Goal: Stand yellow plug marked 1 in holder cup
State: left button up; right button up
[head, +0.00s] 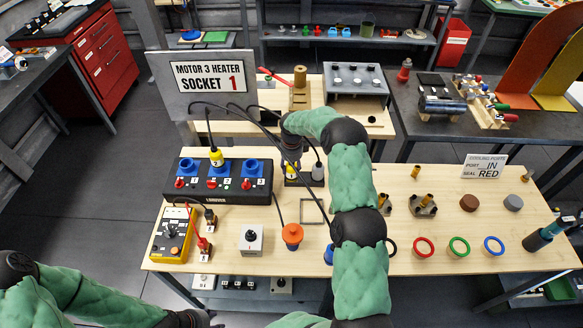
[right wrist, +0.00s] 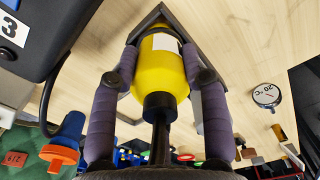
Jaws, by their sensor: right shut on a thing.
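My right gripper (head: 291,158) is shut on a yellow plug (right wrist: 160,72), with its purple-grey fingers (right wrist: 160,85) on both sides. The plug has a white label, whose number I cannot read, and a black cable end towards the wrist camera.
A black box with blue sockets (head: 254,168) stands to the left, with yellow plug 2 (head: 216,158) at its middle socket. Cables drape around my right arm. An orange-topped plug (head: 292,234) and a grey switch box (head: 250,240) stand in front. Coloured rings (head: 459,247) lie right.

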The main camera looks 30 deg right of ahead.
jog(key=shift+f+b, duration=0.3)
jog(key=shift+f, duration=0.1)
jog(key=o, duration=1.3)
notch_tip(320, 180, up, 12)
jog(key=shift+r, duration=0.1)
